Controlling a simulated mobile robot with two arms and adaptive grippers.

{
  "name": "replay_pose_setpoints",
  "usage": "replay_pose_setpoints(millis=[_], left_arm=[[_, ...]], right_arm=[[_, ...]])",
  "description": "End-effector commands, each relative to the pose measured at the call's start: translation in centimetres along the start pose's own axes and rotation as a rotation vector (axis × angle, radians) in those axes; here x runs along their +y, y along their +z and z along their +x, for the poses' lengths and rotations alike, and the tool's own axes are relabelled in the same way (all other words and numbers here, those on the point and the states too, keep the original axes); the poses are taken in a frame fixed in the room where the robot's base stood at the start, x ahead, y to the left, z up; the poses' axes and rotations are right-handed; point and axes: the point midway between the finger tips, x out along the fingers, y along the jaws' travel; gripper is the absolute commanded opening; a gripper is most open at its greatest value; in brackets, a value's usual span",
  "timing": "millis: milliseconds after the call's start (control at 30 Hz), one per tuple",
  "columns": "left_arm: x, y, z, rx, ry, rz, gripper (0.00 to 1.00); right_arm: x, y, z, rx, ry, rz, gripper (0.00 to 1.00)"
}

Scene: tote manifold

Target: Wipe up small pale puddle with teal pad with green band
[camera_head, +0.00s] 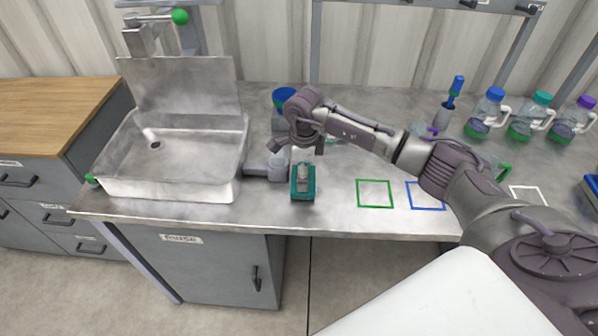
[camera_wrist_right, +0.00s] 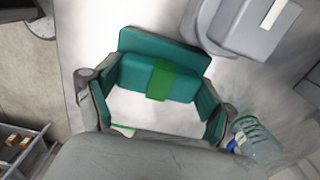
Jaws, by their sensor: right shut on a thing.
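The teal pad with the green band (camera_wrist_right: 160,80) is between the fingers of my right gripper (camera_wrist_right: 158,112) in the wrist view. In the head view the teal pad (camera_head: 302,190) is below my right gripper (camera_head: 303,168), over the front part of the steel counter, right of the sink. My right gripper is shut on the pad. Whether the pad touches the counter is hard to tell. I cannot make out the small pale puddle against the grey counter. My left gripper is not in view.
A sink (camera_head: 170,185) stands left, with a grey fixture (camera_head: 268,171) between it and the pad. A blue-lidded container (camera_head: 284,97) stands behind my gripper. Green (camera_head: 375,194) and blue (camera_head: 411,196) outlines mark the counter right. Several bottles (camera_head: 488,112) stand at the back right.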

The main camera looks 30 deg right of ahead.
Motion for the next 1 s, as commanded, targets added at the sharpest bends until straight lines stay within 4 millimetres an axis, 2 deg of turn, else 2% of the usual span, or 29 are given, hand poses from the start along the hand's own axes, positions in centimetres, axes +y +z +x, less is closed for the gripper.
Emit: replay_pose_setpoints(millis=[100,367,700,1000], left_arm=[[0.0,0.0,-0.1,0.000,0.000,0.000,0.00],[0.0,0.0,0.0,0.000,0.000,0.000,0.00],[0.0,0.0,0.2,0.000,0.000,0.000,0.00],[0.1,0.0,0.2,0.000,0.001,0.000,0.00]], right_arm=[[0.0,-1.0,0.1,0.004,0.000,0.002,0.44],[0.0,-1.8,0.1,0.006,0.001,0.003,0.44],[0.0,-4.7,0.4,0.008,0.001,0.005,0.44],[0.1,-5.0,0.5,0.008,0.003,0.003,0.45]])
